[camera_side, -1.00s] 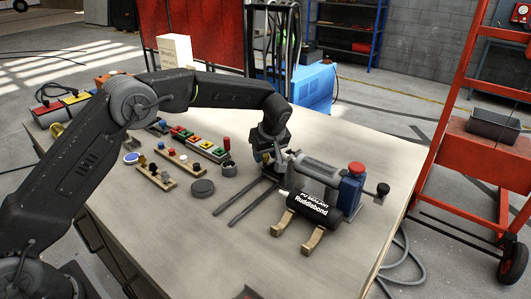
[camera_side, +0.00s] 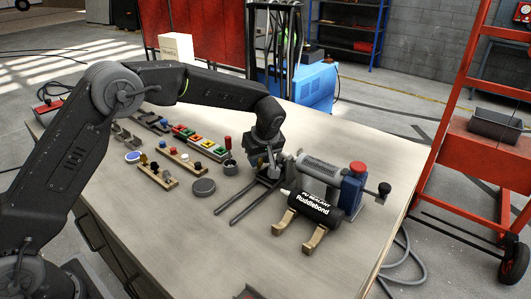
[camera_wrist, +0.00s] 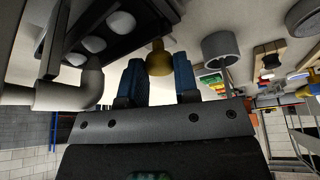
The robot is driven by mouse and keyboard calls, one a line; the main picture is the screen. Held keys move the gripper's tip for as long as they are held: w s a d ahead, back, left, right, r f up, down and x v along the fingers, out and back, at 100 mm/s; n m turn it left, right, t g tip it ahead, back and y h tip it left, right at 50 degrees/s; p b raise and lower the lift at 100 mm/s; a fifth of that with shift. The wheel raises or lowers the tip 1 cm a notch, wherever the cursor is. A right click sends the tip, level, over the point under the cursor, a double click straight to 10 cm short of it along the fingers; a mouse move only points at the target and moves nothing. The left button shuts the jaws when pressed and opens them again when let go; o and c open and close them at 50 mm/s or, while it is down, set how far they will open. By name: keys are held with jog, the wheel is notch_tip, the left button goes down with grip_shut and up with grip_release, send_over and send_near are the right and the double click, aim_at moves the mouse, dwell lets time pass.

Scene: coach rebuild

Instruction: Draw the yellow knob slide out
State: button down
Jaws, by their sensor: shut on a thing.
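The yellow knob (camera_wrist: 159,58) shows in the wrist view as a brass-yellow piece between the two blue fingertips. My gripper (camera_wrist: 158,82) is shut on it, one finger on each side. In the side view my gripper (camera_side: 268,172) points down at the left end of a grey, ribbed fixture (camera_side: 322,168), above two dark parallel rails (camera_side: 243,203). The knob is too small and covered to make out there. A dark piece with pale round spots (camera_wrist: 98,38) is beside the fingers in the wrist view; I cannot tell how it joins the knob.
A black sealant tube (camera_side: 312,204) lies on tan supports in front of the fixture. A blue block (camera_side: 352,190) with a red knob (camera_side: 357,167) stands at its right. A dark round puck (camera_side: 204,187) and several colored blocks are to the left.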

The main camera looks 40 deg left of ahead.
jog(key=s, duration=1.4)
jog(key=shift+s, duration=0.4)
jog(key=c, duration=1.1)
grip_release()
jog(key=shift+r, duration=0.1)
jog(key=v, duration=1.3)
jog(key=shift+s+d+r, duration=0.15)
jog(key=shift+d+r, duration=0.1)
